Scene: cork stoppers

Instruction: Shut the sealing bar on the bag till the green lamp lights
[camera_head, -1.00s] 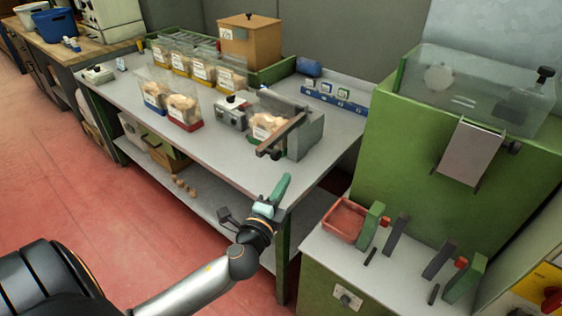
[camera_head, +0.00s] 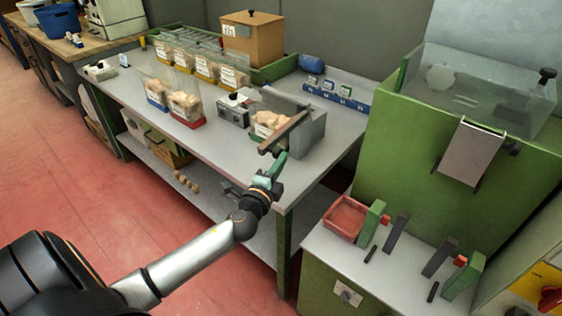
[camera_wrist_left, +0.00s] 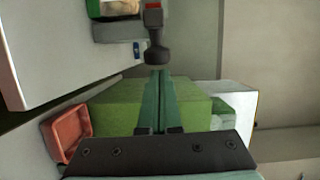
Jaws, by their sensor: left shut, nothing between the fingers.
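The sealing bar (camera_head: 287,132) is a brown-grey bar at the front right of the long grey bench. It stands raised and tilted on the grey sealer (camera_head: 312,132). A clear bag of corks (camera_head: 268,121) with a white label sits behind the bar, partly hidden by it. My left gripper (camera_head: 279,163), with green fingers, is shut and empty close below the bar's near end. In the left wrist view, the fingers (camera_wrist_left: 160,85) point at a dark round knob (camera_wrist_left: 158,53), just short of it or touching; I cannot tell. I cannot make out a lit green lamp.
Filled cork bags (camera_head: 183,103) stand left on the bench (camera_head: 225,150), near a small grey device (camera_head: 233,110). A green machine (camera_head: 470,190) with a clear cover stands right. A red tray (camera_head: 345,217) sits on the lower stand in front.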

